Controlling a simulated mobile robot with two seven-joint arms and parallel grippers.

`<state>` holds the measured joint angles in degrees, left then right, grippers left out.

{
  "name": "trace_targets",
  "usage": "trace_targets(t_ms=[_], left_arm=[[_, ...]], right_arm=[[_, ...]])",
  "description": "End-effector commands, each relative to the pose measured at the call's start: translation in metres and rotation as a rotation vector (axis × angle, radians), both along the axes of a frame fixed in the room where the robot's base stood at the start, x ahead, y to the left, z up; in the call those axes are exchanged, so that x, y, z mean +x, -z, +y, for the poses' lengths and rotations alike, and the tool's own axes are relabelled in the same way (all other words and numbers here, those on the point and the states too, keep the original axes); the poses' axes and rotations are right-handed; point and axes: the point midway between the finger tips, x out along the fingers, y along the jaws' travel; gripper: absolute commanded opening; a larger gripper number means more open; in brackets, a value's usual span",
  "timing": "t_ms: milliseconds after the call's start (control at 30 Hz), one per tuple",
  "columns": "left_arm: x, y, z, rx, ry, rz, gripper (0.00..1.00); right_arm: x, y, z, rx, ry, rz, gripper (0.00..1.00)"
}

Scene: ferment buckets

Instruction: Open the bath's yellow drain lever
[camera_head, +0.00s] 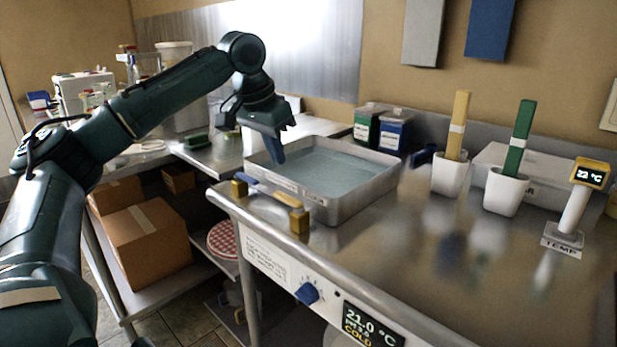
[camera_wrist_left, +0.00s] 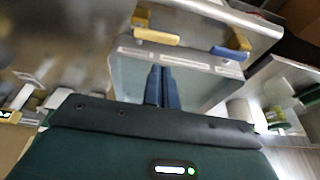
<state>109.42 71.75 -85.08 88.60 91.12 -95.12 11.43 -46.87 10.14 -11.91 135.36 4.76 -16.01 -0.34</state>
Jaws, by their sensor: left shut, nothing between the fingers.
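The bath (camera_head: 345,201) is a square metal basin of bluish water on the steel counter. Along its near-left side lie a yellow lever (camera_head: 279,198) and a blue lever (camera_head: 257,182), each running from a brass-coloured valve block. In the left wrist view the yellow lever (camera_wrist_left: 157,37) is at upper left and the blue lever (camera_wrist_left: 211,50) at upper right, roughly in line along the bath's labelled edge. My left gripper (camera_head: 278,158) is shut and empty, pointing down over the water, apart from both levers; its dark blue fingers (camera_wrist_left: 163,72) also show in the left wrist view. My right gripper is out of view.
A green and a blue container (camera_head: 392,133) stand behind the bath. White cups (camera_head: 504,193) with upright paddles and a temperature probe stand (camera_head: 572,215) are to the right. A blue knob (camera_head: 307,293) sticks out of the counter front. Cardboard boxes (camera_head: 145,245) sit on the lower shelf.

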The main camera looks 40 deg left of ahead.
Motion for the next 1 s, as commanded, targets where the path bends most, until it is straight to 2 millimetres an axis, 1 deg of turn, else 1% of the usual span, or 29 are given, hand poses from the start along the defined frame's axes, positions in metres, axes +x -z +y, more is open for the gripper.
trace_targets(t_ms=[167, 433, 533, 667, 900, 1000], left_arm=[[-0.003, -0.004, 0.005, -0.015, -0.015, -0.005, 0.0], [-0.002, -0.004, 0.004, -0.014, -0.013, -0.006, 0.0], [-0.001, 0.0, 0.004, -0.014, -0.013, -0.006, 0.0], [0.004, 0.015, 0.004, -0.013, -0.013, -0.005, 0.0], [0.018, 0.057, 0.002, -0.013, -0.012, -0.004, 0.0], [0.024, 0.072, 0.001, -0.013, -0.012, -0.005, 0.0]], right_arm=[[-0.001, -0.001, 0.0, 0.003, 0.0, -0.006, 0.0], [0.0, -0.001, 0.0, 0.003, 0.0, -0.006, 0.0], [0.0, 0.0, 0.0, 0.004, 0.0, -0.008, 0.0], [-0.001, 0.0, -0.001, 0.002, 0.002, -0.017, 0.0], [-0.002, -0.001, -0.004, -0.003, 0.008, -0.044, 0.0], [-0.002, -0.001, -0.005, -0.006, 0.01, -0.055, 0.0]])
